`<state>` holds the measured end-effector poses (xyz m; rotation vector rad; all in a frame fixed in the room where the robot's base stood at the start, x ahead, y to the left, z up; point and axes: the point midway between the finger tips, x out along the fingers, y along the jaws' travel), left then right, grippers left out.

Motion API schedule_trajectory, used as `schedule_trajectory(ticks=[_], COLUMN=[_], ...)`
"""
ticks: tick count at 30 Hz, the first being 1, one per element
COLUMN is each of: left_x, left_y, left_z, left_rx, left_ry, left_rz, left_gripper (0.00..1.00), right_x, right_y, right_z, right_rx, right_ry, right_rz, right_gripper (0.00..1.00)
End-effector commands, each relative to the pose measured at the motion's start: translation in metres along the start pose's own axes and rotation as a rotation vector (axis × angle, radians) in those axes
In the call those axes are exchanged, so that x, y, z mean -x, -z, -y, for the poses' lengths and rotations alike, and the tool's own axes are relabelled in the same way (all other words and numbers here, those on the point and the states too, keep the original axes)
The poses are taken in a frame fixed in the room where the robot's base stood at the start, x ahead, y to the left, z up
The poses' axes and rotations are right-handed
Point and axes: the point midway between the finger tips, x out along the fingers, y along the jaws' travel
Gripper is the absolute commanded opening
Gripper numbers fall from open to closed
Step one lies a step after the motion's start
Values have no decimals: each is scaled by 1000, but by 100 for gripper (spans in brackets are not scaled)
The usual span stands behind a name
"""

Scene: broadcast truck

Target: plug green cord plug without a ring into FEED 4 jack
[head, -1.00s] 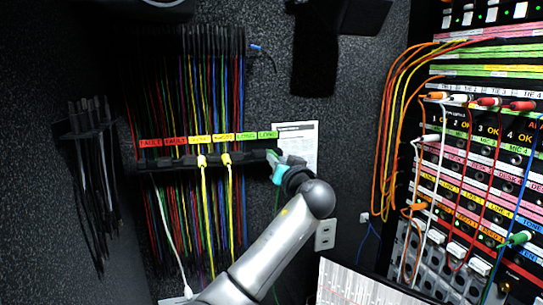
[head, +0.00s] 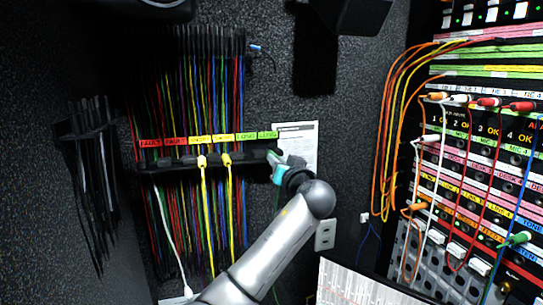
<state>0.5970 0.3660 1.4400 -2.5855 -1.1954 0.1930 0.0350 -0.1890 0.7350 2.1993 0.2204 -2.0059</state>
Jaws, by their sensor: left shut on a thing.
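My left gripper (head: 275,164) is at the right end of the cord rack (head: 178,163), just below its green labels (head: 257,136). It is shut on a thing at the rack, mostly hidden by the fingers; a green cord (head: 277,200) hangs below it. Whether that plug has a ring cannot be seen. The patch panel (head: 470,190) is at the right, with rows of jacks and labels; the FEED 4 label is too small to read. A green plug (head: 519,238) sits at the panel's lower right. My right gripper is not in view.
Two yellow plugs (head: 227,160) hang on the rack, left of my gripper. Orange cords (head: 388,130) loop at the panel's left edge. A white sheet (head: 308,140) and an outlet (head: 325,235) are on the wall. A white striped surface (head: 365,285) lies at the bottom.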

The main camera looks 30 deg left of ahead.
Motion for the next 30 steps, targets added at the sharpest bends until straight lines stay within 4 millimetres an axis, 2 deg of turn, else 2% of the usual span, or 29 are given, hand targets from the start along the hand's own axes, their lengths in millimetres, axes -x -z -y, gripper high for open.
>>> schedule_trajectory(ticks=[17, 30], left_x=[0, 3], left_y=[23, 23], left_z=[8, 7], left_rx=[2, 1], left_ry=[0, 0], left_rz=[-2, -2], left_gripper=[0, 0], right_x=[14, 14], right_y=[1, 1], right_z=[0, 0], right_rx=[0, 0], right_ry=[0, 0], right_rz=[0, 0], right_gripper=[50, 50])
